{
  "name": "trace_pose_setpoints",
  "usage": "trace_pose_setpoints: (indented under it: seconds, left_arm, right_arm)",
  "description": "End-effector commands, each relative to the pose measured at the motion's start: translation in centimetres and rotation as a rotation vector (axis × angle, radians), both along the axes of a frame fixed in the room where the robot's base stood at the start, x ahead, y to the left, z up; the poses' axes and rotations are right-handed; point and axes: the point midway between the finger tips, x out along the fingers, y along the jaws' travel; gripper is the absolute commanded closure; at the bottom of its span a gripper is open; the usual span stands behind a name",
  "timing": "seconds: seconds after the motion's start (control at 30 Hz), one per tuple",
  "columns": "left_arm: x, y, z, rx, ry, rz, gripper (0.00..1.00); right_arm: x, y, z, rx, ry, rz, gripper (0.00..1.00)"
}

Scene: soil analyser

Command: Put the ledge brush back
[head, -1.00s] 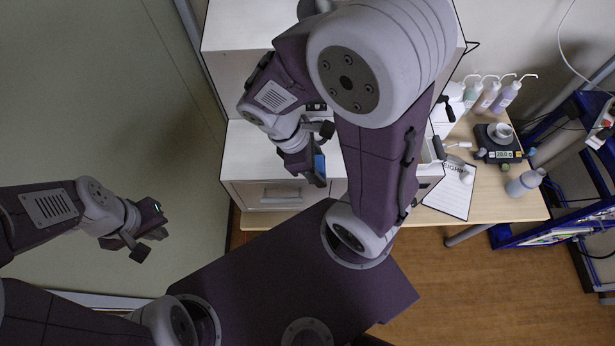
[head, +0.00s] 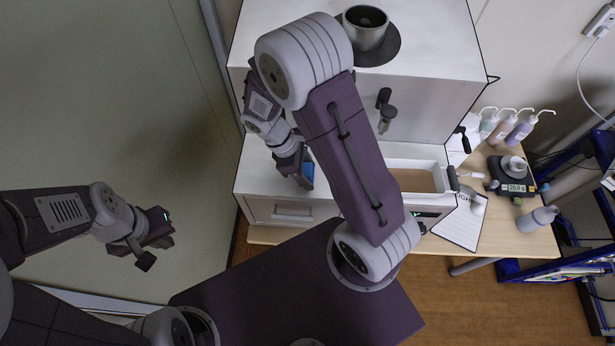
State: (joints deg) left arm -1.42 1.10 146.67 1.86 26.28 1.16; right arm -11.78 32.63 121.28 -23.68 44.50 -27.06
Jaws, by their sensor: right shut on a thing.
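My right gripper (head: 298,174) is over the front left of the white machine's ledge (head: 256,160). It is shut on a small blue piece (head: 308,172), which seems to be the ledge brush. Most of it is hidden by the gripper, so bristles and handle cannot be made out. I cannot tell whether it touches the ledge. My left gripper (head: 155,252) hangs to the left, away from the machine, with its fingers apart and nothing between them.
A tray of brown soil (head: 412,181) sits at the ledge's right. A metal cup (head: 365,27) stands on the machine's top. A drawer handle (head: 291,215) is on the front. A scale (head: 510,178), several bottles and a paper sheet (head: 459,226) lie on the table at right.

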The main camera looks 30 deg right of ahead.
Motion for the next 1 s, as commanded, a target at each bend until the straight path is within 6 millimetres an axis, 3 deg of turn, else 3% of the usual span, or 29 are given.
trace_pose_setpoints:
  seconds: [0.23, 0.63, 0.67, 0.7, 1.0]
  left_arm:
    - [0.0, 0.0, 0.9, 0.0, 0.0, 0.0, 1.0]
    - [0.0, 0.0, 0.3, 0.0, 0.0, 0.0, 1.0]
    - [0.0, 0.0, 0.5, 0.0, 0.0, 0.0, 1.0]
    - [0.0, 0.0, 0.5, 0.0, 0.0, 0.0, 1.0]
    - [0.0, 0.0, 0.6, 0.0, 0.0, 0.0, 1.0]
  right_arm:
    - [-0.1, 0.0, -3.6, -0.001, 0.005, 0.001, 0.78]
    - [-0.1, 0.0, -4.4, 0.0, 0.001, 0.0, 0.78]
    - [-0.1, 0.0, -4.3, 0.0, 0.001, 0.0, 0.38]
    - [-0.1, 0.0, -4.2, 0.0, 0.001, 0.0, 0.27]
    - [-0.1, 0.0, -4.1, 0.0, 0.001, 0.0, 0.24]
